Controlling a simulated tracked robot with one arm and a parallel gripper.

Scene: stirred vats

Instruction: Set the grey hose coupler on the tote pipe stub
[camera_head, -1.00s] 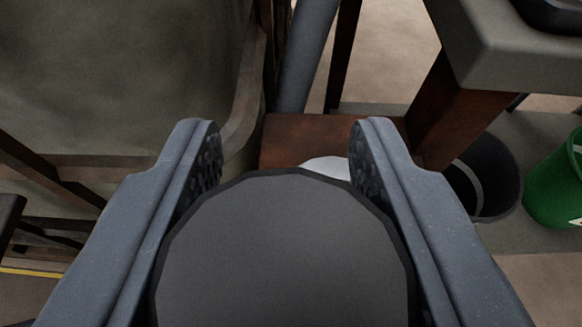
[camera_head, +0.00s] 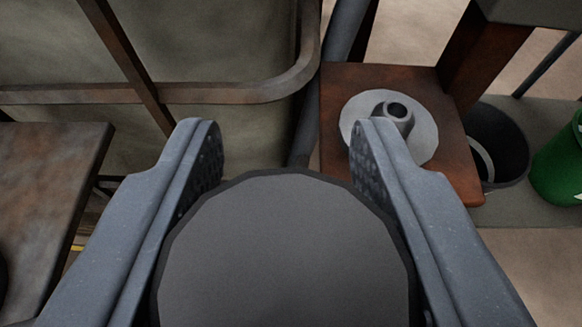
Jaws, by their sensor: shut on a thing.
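My gripper (camera_head: 287,140) is shut on the grey hose coupler (camera_head: 285,245), a wide, dark grey round piece with a flat face towards the camera. The coupler fills the lower middle of the view and hides what lies beneath it. A short grey pipe stub (camera_head: 394,112) with an open round top stands on a pale round flange (camera_head: 424,137). It looks like the tote pipe stub. It is beyond and to the right of the coupler, apart from it, and my right finger overlaps the flange's lower left in the picture.
The flange sits on a rusty brown block (camera_head: 453,180). A caged tote (camera_head: 230,60) fills the upper left, with a dark pipe (camera_head: 346,30) beside it. A brown tabletop (camera_head: 50,180) is at left. A black bucket (camera_head: 508,140) and green bin (camera_head: 560,165) stand at right.

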